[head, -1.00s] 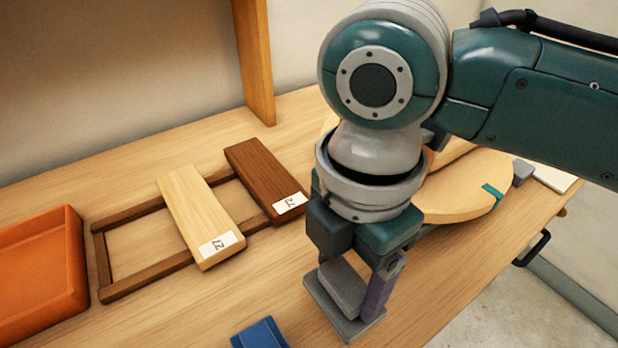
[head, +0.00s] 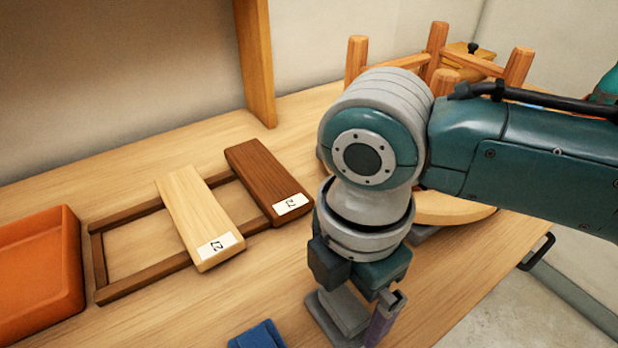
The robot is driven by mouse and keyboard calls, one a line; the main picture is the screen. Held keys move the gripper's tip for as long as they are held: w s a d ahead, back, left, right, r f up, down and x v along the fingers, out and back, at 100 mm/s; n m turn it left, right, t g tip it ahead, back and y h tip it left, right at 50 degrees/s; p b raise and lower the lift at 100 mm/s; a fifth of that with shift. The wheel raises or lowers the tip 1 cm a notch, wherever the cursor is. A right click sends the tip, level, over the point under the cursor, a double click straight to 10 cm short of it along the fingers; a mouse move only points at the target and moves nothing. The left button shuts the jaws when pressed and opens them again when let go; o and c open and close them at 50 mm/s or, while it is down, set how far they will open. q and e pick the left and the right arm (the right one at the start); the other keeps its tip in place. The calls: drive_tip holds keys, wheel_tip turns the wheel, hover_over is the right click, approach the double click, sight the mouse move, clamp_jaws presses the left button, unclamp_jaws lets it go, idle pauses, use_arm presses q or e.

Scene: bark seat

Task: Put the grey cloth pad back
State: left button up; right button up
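My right gripper (head: 358,318) points down over the front middle of the table. It appears shut on the grey pad (head: 325,318), a grey block with a wider flat base beneath it. The near finger is purplish grey; the far finger is largely hidden, so the grip is only partly visible. I cannot tell whether the pad touches the table. My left gripper is not in view.
A dark wooden frame (head: 148,278) holds a pale board (head: 198,212) and a dark board (head: 262,175), both labelled. An orange tray (head: 38,262) stands left, a blue item (head: 258,335) at the front. A round wooden seat (head: 455,208) with upright legs stands behind my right arm.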

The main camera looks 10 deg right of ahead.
sight(346, 300)
drive_tip(key=shift+r, duration=0.1)
drive_tip(key=shift+r, duration=0.35)
wheel_tip(346, 300, up, 12)
drive_tip(key=f+p, duration=0.1)
drive_tip(key=p, duration=0.1)
drive_tip(key=s+a+f+m+t+y, duration=0.25)
drive_tip(key=s+a+m, duration=0.2)
drive_tip(key=m, duration=0.35)
drive_tip(key=s+d+m+h, duration=0.1)
drive_tip(key=s+d+m, duration=0.3)
drive_tip(key=d+m, duration=0.2)
drive_tip(key=s+d+m+t+h, duration=0.1)
drive_tip(key=s+d+m, duration=0.2)
drive_tip(key=d+m, duration=0.3)
drive_tip(key=shift+s+d+f, duration=0.4)
drive_tip(key=shift+d+f, duration=0.05)
drive_tip(key=shift+d, duration=0.45)
